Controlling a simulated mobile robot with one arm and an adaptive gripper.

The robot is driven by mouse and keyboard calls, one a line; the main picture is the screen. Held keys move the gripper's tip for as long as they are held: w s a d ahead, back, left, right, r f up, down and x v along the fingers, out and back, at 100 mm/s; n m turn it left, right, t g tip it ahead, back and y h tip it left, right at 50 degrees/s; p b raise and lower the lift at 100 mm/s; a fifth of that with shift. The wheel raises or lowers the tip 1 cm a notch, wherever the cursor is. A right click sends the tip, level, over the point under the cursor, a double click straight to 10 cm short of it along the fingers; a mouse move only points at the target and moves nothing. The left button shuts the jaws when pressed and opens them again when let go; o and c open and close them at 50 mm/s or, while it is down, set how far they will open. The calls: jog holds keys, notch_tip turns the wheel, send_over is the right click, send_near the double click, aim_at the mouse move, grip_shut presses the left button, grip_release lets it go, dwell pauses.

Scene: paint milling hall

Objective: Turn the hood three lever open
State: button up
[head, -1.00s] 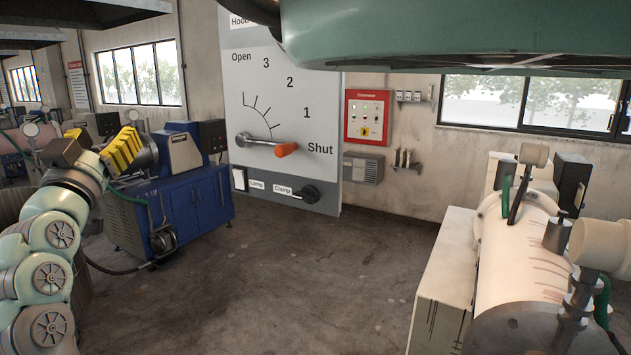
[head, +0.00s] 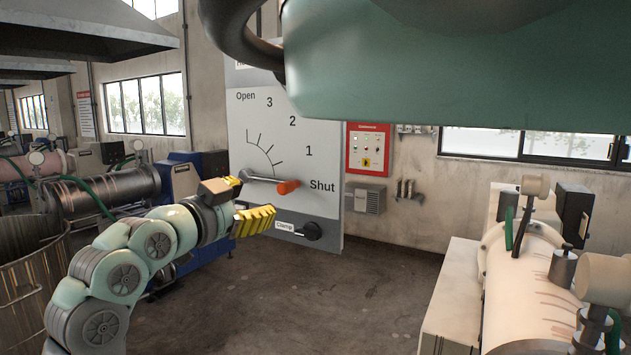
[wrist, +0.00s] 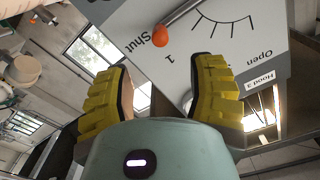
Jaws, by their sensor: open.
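The hood three lever (head: 270,181) is a metal bar with an orange knob (head: 288,187) on a white wall panel (head: 300,130). Its knob points at the "Shut" mark, and the scale runs up through 1, 2 and 3 to "Open". My gripper (head: 262,219), with yellow ribbed fingers, is left of and below the knob in the head view, apart from it. In the wrist view the knob (wrist: 160,36) shows beyond the gap between the open, empty fingers (wrist: 162,95). The "Hood 3" label (wrist: 259,81) also shows there.
A black clamp knob (head: 312,231) sits low on the panel. A red control box (head: 368,149) hangs on the wall to the right. A pale milling machine (head: 530,262) stands at right, a metal vat (head: 30,285) at left. The floor (head: 385,290) between is clear.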

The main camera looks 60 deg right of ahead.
aim_at(282, 187)
jog(key=d+p, duration=0.2)
jog(key=d, duration=0.1)
jog(key=d+p, duration=0.2)
jog(key=d, duration=0.1)
jog(key=d+p, duration=0.2)
jog(key=d, duration=0.1)
jog(key=shift+w+d+r+p, duration=0.2)
jog(key=shift+w+p, duration=0.1)
jog(key=shift+p, duration=0.05)
jog(key=shift+d+f+p, duration=0.15)
jog(key=shift+d+p, duration=0.15)
jog(key=shift+d, duration=0.35)
jog(key=shift+o, duration=0.4)
jog(key=shift+w+a, duration=0.1)
jog(key=shift+w, duration=0.05)
grip_shut()
